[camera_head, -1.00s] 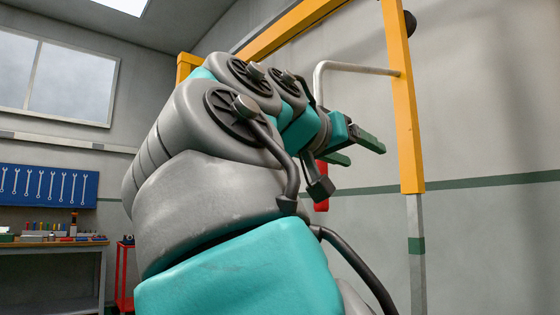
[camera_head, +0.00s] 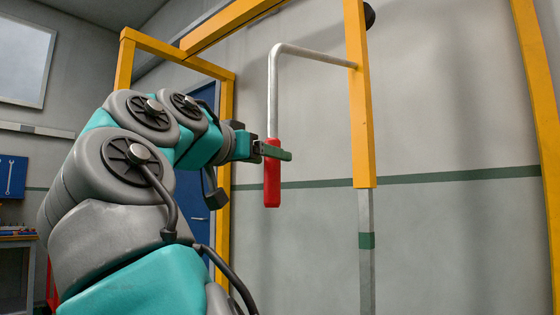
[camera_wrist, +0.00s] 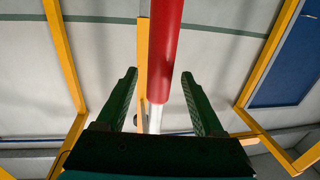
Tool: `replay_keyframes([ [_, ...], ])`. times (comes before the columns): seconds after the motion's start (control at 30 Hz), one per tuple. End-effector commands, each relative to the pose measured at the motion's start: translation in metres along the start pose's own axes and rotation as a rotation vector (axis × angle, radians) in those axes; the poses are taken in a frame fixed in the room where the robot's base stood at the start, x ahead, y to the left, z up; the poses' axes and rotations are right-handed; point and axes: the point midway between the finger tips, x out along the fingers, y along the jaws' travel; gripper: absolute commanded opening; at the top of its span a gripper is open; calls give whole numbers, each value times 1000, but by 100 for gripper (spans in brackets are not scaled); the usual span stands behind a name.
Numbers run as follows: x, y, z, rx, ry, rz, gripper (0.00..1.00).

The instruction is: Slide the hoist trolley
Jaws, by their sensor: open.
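The hoist trolley shows in the head view as a yellow post (camera_head: 358,110) hanging from the overhead beam. A pale bent rod (camera_head: 310,53) sticks out left from it and turns down into a red grip (camera_head: 272,190). My gripper (camera_head: 280,153) is open at the top of the red grip, one finger crossing in front of it. In the wrist view the red grip (camera_wrist: 165,45) and the rod (camera_wrist: 174,118) run between the two green fingers of my gripper (camera_wrist: 159,75), with gaps on both sides. The trolley's joint with the beam is not clear.
A yellow overhead beam (camera_head: 225,25) runs along the top, with a yellow frame post (camera_head: 540,130) at the right. A blue door (camera_head: 190,110) stands behind my arm. A workbench (camera_head: 15,245) is at the far left. The space right of the post looks clear.

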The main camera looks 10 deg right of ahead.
Motion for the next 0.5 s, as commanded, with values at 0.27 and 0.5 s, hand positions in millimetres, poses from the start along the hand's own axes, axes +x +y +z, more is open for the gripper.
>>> replay_keyframes([
  [0.27, 43, 1, -1, 0, -1, 1, 69],
  [0.5, 53, 0, -1, 1, 3, -1, 69],
])
